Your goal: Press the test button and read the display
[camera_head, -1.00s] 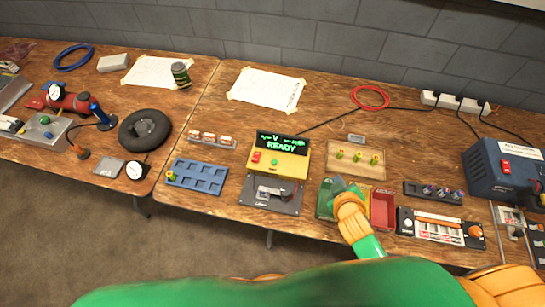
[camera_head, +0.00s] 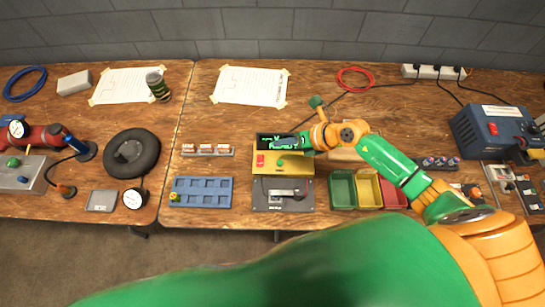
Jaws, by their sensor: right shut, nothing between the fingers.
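The yellow tester (camera_head: 297,164) stands near the middle of the bench. Its dark display (camera_head: 267,142) shows green text, partly covered by my right gripper and too small to read surely. A red switch (camera_head: 260,160) and a green button (camera_head: 280,162) sit on its front panel. My right gripper (camera_head: 300,142) is shut and empty, over the right part of the display, up and to the right of the green button. I cannot tell its height above the tester. My left gripper is not in view.
A dark cradle (camera_head: 262,204) lies in front of the tester, with a blue tray (camera_head: 183,199) to its left. Green (camera_head: 334,203), yellow (camera_head: 369,204) and red (camera_head: 394,203) bins stand to the right. My right forearm passes over the bench behind them.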

